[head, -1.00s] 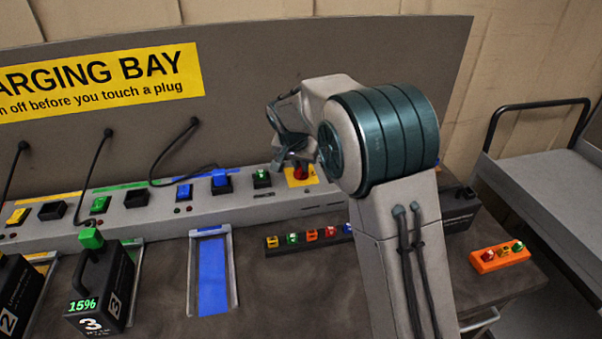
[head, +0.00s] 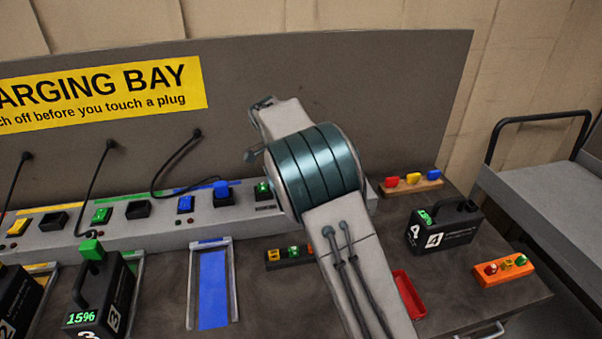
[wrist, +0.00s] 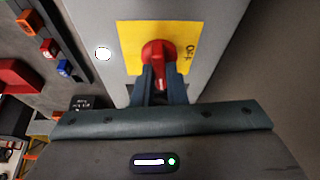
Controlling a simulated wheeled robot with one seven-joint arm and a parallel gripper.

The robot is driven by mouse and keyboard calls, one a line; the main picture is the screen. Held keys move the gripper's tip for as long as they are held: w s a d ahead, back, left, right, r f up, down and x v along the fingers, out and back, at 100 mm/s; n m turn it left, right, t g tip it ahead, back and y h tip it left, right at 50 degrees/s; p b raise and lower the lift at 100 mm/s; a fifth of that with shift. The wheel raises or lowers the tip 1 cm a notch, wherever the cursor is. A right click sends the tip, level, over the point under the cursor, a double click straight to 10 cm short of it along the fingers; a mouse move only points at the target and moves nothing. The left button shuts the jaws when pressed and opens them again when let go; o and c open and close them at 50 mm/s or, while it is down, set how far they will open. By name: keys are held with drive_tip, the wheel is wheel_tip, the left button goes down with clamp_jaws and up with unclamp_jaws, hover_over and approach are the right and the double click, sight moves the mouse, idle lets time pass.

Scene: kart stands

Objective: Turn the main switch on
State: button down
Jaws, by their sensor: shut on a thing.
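The main switch, a red rotary knob (wrist: 158,52) on a yellow plate (wrist: 129,38), shows in the wrist view. Its handle points up and down in that picture, and dark lettering that seems to read OFF stands on the plate to its right. My gripper (wrist: 158,78) is shut on the red knob, one dark finger on each side of it. In the head view my arm covers the switch and most of the gripper.
A grey charging strip (head: 70,238) with several coloured switches runs along the back panel. Battery 4 (head: 450,232), a red tray (head: 409,294) and an orange block with buttons (head: 505,269) lie right of my arm. A blue bay (head: 213,285) is empty.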

drive_tip(key=shift+m+g, duration=0.3)
drive_tip(key=shift+m, duration=0.3)
drive_tip(key=c, duration=1.5)
unclamp_jaws()
drive_tip(key=shift+a, duration=0.1)
drive_tip(key=shift+o, duration=0.2)
drive_tip(key=shift+r, duration=0.1)
drive_tip(key=v, duration=1.3)
drive_tip(key=shift+a+r+p, duration=0.2)
drive_tip(key=shift+r+p, duration=0.05)
drive_tip(key=shift+p, duration=0.2)
